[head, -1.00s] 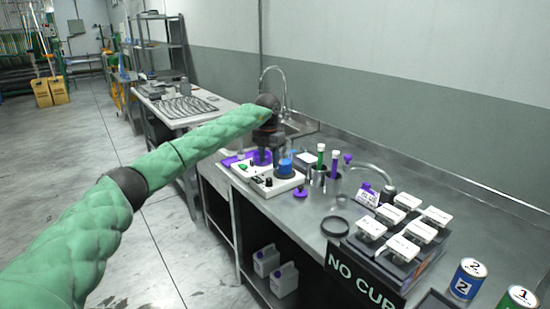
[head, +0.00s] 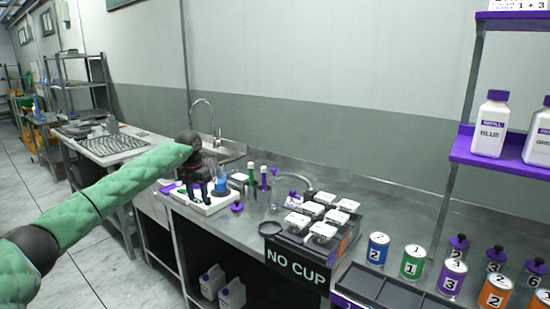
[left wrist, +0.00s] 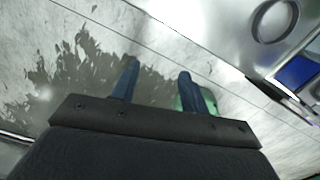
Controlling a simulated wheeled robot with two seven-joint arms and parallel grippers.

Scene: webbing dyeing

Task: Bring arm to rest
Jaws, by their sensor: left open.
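My left arm in its green padded sleeve reaches in from the left in the head view. Its dark left gripper (head: 197,190) is over the white device (head: 205,207) on the steel counter, near a blue object (head: 221,184). In the left wrist view the two blue fingers of this gripper (left wrist: 158,85) stand apart with nothing between them. Whether the gripper touches the device cannot be told. My right gripper is not in view.
On the counter are a black rack of white-lidded containers (head: 322,222), a "NO CUP" sign (head: 297,266) and numbered cans (head: 412,262). A sink tap (head: 205,112) stands behind the gripper. A purple shelf (head: 500,158) with bottles rises at right. Floor at left is clear.

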